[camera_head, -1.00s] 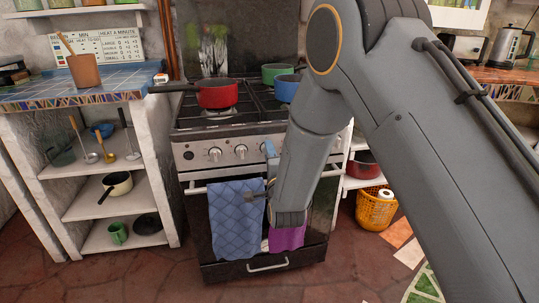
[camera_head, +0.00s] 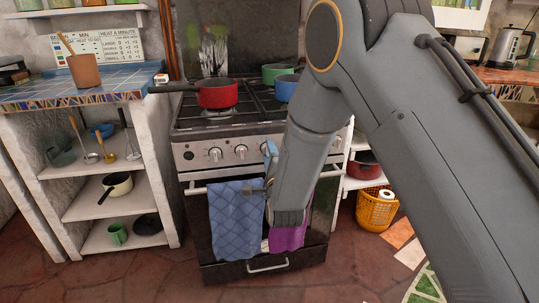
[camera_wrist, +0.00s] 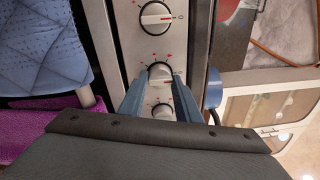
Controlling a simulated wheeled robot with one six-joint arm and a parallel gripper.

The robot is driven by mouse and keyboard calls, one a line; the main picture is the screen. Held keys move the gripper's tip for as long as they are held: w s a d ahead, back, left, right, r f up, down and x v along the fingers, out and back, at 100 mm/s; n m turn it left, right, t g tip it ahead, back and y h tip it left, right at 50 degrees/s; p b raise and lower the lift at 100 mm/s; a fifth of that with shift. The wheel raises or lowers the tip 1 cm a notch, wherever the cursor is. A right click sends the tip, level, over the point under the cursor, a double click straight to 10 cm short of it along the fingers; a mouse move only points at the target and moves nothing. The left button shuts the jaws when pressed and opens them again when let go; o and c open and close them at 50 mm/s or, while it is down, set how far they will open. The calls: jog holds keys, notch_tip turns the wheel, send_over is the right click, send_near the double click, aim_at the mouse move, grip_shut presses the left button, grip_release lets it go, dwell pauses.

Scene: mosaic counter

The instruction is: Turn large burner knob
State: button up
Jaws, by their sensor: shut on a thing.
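The stove's front panel (camera_head: 190,155) carries a row of round white and silver knobs with red marks. In the wrist view, one knob (camera_wrist: 160,71) sits between the tips of my gripper (camera_wrist: 159,80), which is shut on it. Another knob (camera_wrist: 155,17) is above it in that view, and a further one (camera_wrist: 162,110) shows between the fingers. In the head view, my gripper (camera_head: 270,150) is at the right part of the panel, and my arm hides the knobs there. Two knobs (camera_head: 215,154) (camera_head: 240,152) show left of it.
A red pan (camera_head: 217,94), a green pot (camera_head: 276,72) and a blue pot (camera_head: 287,88) stand on the stove top. A blue towel (camera_head: 236,207) and a purple towel (camera_head: 287,236) hang in front of the oven door. An orange basket (camera_head: 376,212) stands on the floor at right.

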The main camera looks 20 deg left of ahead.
jog(key=o, duration=0.9)
jog(key=shift+f, duration=0.2)
jog(key=shift+o, duration=0.5)
jog(key=shift+r, duration=0.1)
jog(key=v, duration=0.7)
jog(key=shift+s, duration=0.35)
jog(key=shift+d, duration=0.15)
